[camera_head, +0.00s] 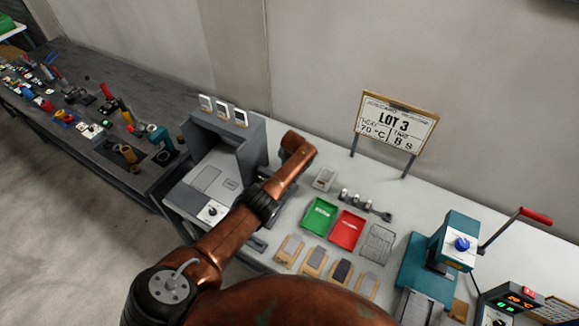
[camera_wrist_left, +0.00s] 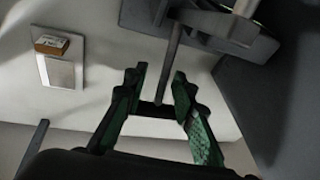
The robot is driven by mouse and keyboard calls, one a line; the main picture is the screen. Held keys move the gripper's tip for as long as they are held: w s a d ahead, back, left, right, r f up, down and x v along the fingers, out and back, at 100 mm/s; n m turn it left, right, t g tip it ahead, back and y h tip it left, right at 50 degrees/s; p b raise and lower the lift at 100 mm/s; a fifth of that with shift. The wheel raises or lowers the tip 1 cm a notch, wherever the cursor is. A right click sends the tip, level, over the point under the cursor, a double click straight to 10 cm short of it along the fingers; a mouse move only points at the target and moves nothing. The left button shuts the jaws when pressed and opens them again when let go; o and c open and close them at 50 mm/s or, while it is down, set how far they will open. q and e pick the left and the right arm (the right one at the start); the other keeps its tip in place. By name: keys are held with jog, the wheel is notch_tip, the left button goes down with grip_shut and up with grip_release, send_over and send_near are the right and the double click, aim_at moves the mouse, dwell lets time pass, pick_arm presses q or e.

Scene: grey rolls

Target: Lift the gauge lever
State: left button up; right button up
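My left gripper (camera_wrist_left: 159,82) is open in the left wrist view, its two green-padded fingers spread apart. A thin grey rod (camera_wrist_left: 173,50), which looks like the gauge lever, runs down from a dark grey device (camera_wrist_left: 222,22) and ends between the fingertips. I cannot tell whether either finger touches it. In the head view my left arm's copper links reach up to the right of the grey booth, and the gripper and the gauge are hidden there. My right gripper is in neither view.
A grey open-fronted booth (camera_head: 252,142) stands left of my arm. A green tray (camera_head: 319,217), a red tray (camera_head: 346,230) and a wire rack (camera_head: 377,243) lie right of it. A teal press (camera_head: 424,262) with a red-handled lever (camera_head: 536,216) stands farther right. A LOT 3 sign (camera_head: 395,127) stands behind.

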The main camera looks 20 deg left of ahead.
pick_arm(q)
jog(key=shift+v, duration=0.8)
jog(key=v, duration=1)
jog(key=shift+r, duration=0.2)
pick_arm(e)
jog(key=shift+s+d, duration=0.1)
pick_arm(q)
jog(key=shift+s+f, duration=0.1)
jog(key=shift+s, duration=0.05)
